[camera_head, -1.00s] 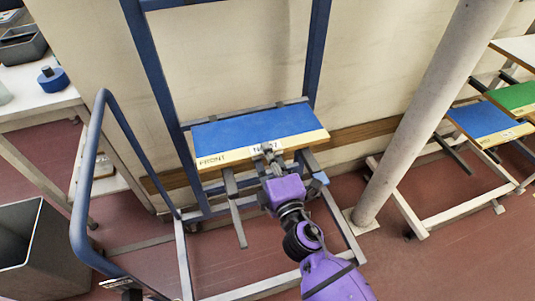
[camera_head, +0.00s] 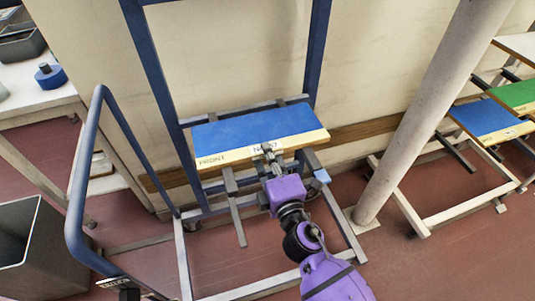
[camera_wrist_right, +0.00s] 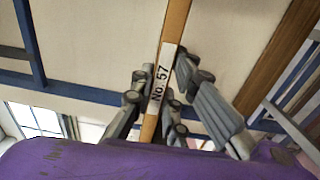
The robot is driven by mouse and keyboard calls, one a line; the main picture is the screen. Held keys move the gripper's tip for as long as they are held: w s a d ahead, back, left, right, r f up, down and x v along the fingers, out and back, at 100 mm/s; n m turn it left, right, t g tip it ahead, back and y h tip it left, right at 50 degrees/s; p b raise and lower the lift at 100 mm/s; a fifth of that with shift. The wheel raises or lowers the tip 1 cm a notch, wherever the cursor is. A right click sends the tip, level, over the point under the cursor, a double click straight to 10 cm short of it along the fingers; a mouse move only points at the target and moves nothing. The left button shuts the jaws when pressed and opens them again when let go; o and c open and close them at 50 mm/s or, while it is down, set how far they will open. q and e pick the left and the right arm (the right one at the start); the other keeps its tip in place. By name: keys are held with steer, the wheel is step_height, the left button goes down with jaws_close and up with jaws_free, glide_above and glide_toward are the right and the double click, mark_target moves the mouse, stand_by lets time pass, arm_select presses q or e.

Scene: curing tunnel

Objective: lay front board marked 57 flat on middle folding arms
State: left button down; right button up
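The front board (camera_head: 262,133) has a blue top and a pale wooden front edge marked FRONT and No. 57. It lies about level in the blue upright frame, over grey folding arms (camera_head: 231,183) that stick out under its front edge. I cannot tell if it touches them. My right gripper (camera_head: 267,152) is at the middle of the front edge and partly covers the number. In the right wrist view, its fingers (camera_wrist_right: 161,92) stand on both sides of the board's edge (camera_wrist_right: 172,28), shut on it by the No. 57 label. My left gripper is out of view.
A slanting pale pole (camera_head: 423,105) stands right of the frame. Beyond it is another rack with blue (camera_head: 490,121) and green (camera_head: 517,95) boards. A blue curved rail (camera_head: 83,185), a grey bin (camera_head: 38,250) and a white table (camera_head: 35,92) are at the left.

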steer(key=o, duration=0.5)
steer(key=shift+f, duration=0.1)
steer(key=v, duration=1.2)
stand_by(0.5)
